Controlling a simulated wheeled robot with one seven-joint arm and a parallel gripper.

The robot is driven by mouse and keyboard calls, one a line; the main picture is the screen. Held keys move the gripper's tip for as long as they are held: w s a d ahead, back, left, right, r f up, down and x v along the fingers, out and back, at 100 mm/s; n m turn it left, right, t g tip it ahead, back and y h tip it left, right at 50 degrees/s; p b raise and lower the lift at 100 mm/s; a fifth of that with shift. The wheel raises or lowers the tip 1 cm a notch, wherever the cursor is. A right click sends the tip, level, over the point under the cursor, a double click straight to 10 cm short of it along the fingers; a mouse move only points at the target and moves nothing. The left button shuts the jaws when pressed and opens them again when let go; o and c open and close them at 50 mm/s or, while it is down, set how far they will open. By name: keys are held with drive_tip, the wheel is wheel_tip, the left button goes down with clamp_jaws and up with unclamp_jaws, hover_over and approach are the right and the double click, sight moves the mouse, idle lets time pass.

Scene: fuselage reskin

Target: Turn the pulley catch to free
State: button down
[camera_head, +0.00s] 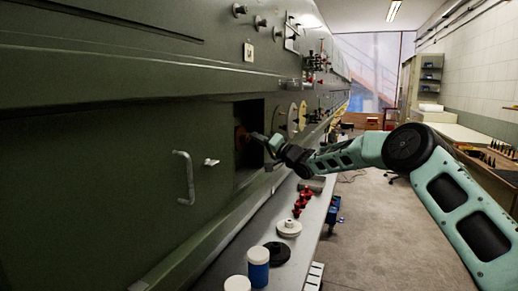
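My gripper (262,139) is at the mouth of a dark square recess (250,172) in the green fuselage wall. Its fingers are small and dark here, so I cannot tell whether they are open or shut. A reddish-brown round part (240,139), possibly the pulley, shows inside the recess just left of the fingertips. I cannot tell whether the fingers touch it. No catch can be made out clearly; my gripper may hide it. A small pale turn-knob (211,162) sits on the wall left of the recess.
A grey handle (184,178) sticks out of the wall at left. The ledge below holds red pieces (299,204), a white disc (289,228), a black disc (277,253) and a blue-and-white jar (258,268). Floor (365,230) is open right of the ledge.

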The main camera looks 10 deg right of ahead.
drive_tip(key=n+g+y+b, duration=0.1)
drive_tip(key=n+y, duration=0.1)
drive_tip(key=n, duration=0.2)
drive_tip(key=n+g+y+b, duration=0.1)
drive_tip(key=n, duration=0.3)
drive_tip(key=n+g+y, duration=0.1)
drive_tip(key=n+y, duration=0.1)
drive_tip(key=n, duration=0.3)
drive_tip(key=shift+w+d+f+g+y+b, duration=0.15)
drive_tip(key=shift+w+f+g+y+b, duration=0.15)
drive_tip(key=shift+b, duration=0.1)
drive_tip(key=c, duration=1.6)
unclamp_jaws()
drive_tip(key=shift+r, duration=0.1)
drive_tip(key=shift+d, duration=0.1)
drive_tip(key=b+v, duration=0.5)
drive_tip(key=v, duration=1.2)
drive_tip(key=shift+s+d, duration=0.15)
